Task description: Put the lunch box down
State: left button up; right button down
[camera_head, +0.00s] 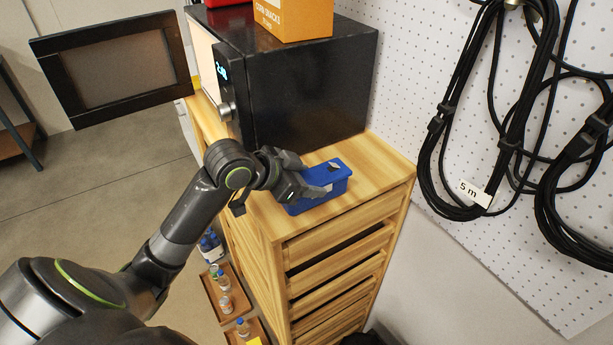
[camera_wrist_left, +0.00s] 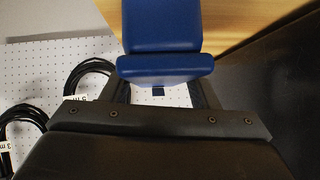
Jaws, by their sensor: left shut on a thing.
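The blue lunch box (camera_head: 326,180) is over the top of the wooden cabinet (camera_head: 387,169), in front of the black microwave. My left gripper (camera_head: 308,186) is shut on the lunch box from its left side. In the left wrist view the blue lunch box (camera_wrist_left: 161,35) fills the top middle, between the finger ends. I cannot tell for sure whether its underside touches the wood. My right gripper is in neither view.
The black microwave (camera_head: 310,85) stands on the cabinet with its door (camera_head: 118,70) swung open to the left. An orange box (camera_head: 292,18) sits on top. Coiled black cables (camera_head: 447,130) hang on the white pegboard at right. Bottles (camera_head: 225,303) stand in low trays beside the cabinet.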

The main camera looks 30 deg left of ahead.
pick_arm(q)
jog(key=o, duration=1.5)
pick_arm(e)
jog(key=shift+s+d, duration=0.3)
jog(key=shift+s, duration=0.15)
pick_arm(q)
jog(key=shift+b+v, duration=0.35)
jog(key=shift+v, duration=5.6)
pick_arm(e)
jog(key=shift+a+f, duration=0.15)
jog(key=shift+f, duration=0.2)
